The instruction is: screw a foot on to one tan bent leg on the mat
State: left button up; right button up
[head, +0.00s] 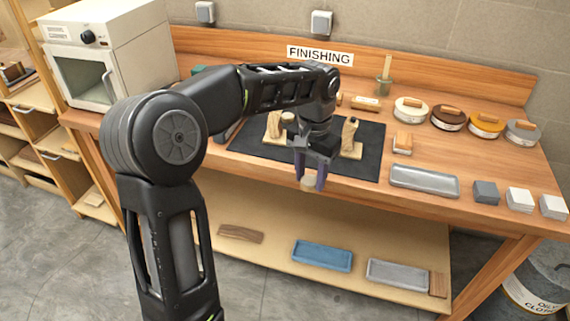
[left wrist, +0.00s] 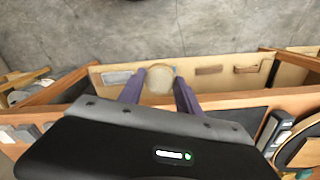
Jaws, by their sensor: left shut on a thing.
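My left gripper (head: 312,180) has purple fingers and is shut on a small round tan foot (head: 308,184). It holds the foot in the air just in front of the bench's front edge. The foot also shows as a pale disc between the fingers in the left wrist view (left wrist: 159,80). Two tan bent legs stand on the dark mat (head: 365,168): a left one (head: 273,126) and a right one (head: 349,134), each on a pale base. My left wrist hides the mat's middle. My right gripper is in neither view.
A grey tray (head: 424,181), sanding blocks (head: 486,192) and several round tins (head: 447,118) stand right of the mat. A brush in a pot (head: 384,84) stands behind. A white oven (head: 105,55) is at left. A lower shelf (head: 275,220) holds trays.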

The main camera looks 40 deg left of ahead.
pick_arm(q)
jog(key=w+d+f+b, duration=0.2)
jog(key=w+d+f, duration=0.1)
jog(key=d+f, duration=0.6)
jog(key=shift+d+f, duration=0.3)
jog(key=shift+d, duration=0.55)
jog(key=shift+a, duration=0.1)
